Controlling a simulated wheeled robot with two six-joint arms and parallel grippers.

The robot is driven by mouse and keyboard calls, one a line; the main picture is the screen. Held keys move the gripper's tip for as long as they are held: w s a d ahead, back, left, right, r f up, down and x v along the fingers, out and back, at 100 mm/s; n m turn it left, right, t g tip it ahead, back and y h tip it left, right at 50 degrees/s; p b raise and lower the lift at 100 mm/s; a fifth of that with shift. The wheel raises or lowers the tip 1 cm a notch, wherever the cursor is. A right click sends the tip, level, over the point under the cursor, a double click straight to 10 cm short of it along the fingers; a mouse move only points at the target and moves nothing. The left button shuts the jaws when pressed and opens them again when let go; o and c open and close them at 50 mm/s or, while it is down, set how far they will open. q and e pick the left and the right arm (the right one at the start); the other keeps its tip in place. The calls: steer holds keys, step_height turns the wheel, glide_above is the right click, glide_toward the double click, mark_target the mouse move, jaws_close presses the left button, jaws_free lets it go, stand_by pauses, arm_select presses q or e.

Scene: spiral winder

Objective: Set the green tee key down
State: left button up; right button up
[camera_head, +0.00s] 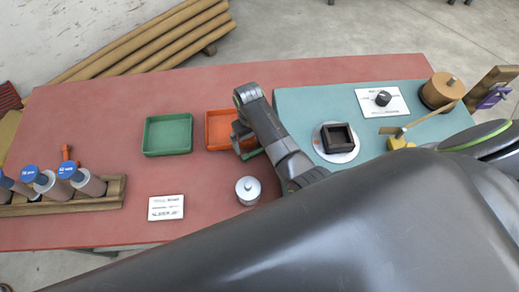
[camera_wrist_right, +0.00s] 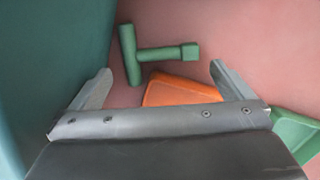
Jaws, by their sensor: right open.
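The green tee key (camera_wrist_right: 131,56) shows in the right wrist view, its crossbar at the left and its stem pointing right. It appears to lie on the red tabletop, just beyond the fingers and not gripped. In the head view a green piece of it (camera_head: 252,154) shows beneath my right gripper (camera_head: 243,135), most of it hidden by the gripper. In the right wrist view my right gripper (camera_wrist_right: 160,70) has its two fingers wide apart with nothing between them. My left gripper is not in view.
The orange tray (camera_head: 218,130) is close by my right gripper, partly covered by it. The green tray (camera_head: 167,134) stands left of it. A grey lidded pot (camera_head: 248,190) stands nearer. The teal board (camera_head: 300,101) lies right.

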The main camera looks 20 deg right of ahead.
mark_target(256, 151)
steer(key=f, duration=0.5)
steer(key=shift+s, duration=0.3)
steer(key=c, duration=0.7)
steer(key=shift+r, duration=0.1)
